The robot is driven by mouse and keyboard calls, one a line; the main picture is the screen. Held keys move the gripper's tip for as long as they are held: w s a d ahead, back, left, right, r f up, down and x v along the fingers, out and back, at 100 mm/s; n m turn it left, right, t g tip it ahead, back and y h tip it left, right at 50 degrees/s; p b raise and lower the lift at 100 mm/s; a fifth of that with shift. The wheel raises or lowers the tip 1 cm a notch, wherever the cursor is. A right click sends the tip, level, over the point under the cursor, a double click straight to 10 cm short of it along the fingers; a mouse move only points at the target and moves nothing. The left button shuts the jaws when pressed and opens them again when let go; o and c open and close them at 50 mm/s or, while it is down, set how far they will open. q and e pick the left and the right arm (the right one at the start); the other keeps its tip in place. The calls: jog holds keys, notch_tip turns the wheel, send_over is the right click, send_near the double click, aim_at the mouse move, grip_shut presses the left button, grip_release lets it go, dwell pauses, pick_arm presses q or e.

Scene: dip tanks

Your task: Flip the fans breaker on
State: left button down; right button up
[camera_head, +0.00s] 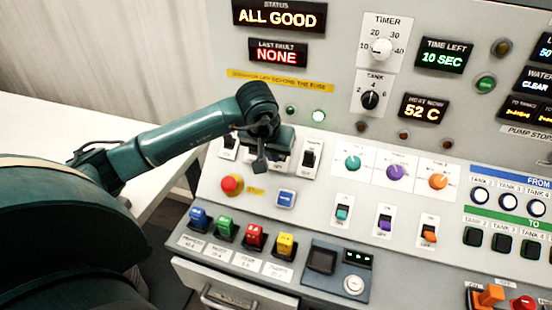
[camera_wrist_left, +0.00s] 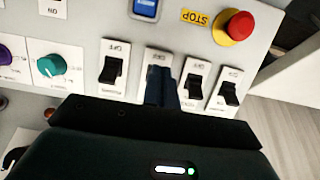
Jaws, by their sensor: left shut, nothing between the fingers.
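A row of black breaker switches on white plates runs across the sloped panel. In the head view the leftmost breaker (camera_head: 230,147) and the rightmost breaker (camera_head: 311,155) show; my gripper hides most of those between. My left gripper (camera_head: 260,165) is shut and empty, in front of the middle of the row. In the left wrist view, which is upside down, the shut fingers (camera_wrist_left: 163,88) cover the breaker second from the left. The other breakers (camera_wrist_left: 113,68) beside it show. I cannot read which breaker is the fans one, nor tell if the fingers touch a lever.
A red stop button (camera_head: 232,184) and a blue switch (camera_head: 286,198) sit just below the row. Small lamps (camera_head: 318,116) are above it, and coloured knobs (camera_head: 353,162) are to the right. A white table (camera_head: 60,130) stands at the left.

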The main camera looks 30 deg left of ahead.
pick_arm(q)
jog(key=shift+f, duration=0.15)
jog(key=shift+f+b, duration=1.4)
jog(key=shift+b, duration=0.15)
jog(key=shift+f, duration=0.15)
jog(key=shift+w+a+r, duration=0.15)
jog(key=shift+w+r, duration=0.05)
jog(key=shift+w, duration=0.35)
jog(key=shift+w+a+r, duration=0.1)
jog(key=shift+w+r, duration=0.05)
jog(key=shift+w, duration=0.65)
jog(key=shift+r, duration=0.1)
jog(key=shift+s+d+r+p, duration=0.15)
jog(key=shift+s+r, duration=0.15)
jog(key=shift+s, duration=0.4)
jog(key=shift+s+d+r+p, duration=0.15)
jog(key=shift+s+r, duration=0.2)
jog(key=shift+s, duration=0.3)
jog(key=shift+s+d+r+p, duration=0.15)
jog(key=shift+s+r, duration=0.15)
jog(key=shift+s, duration=0.4)
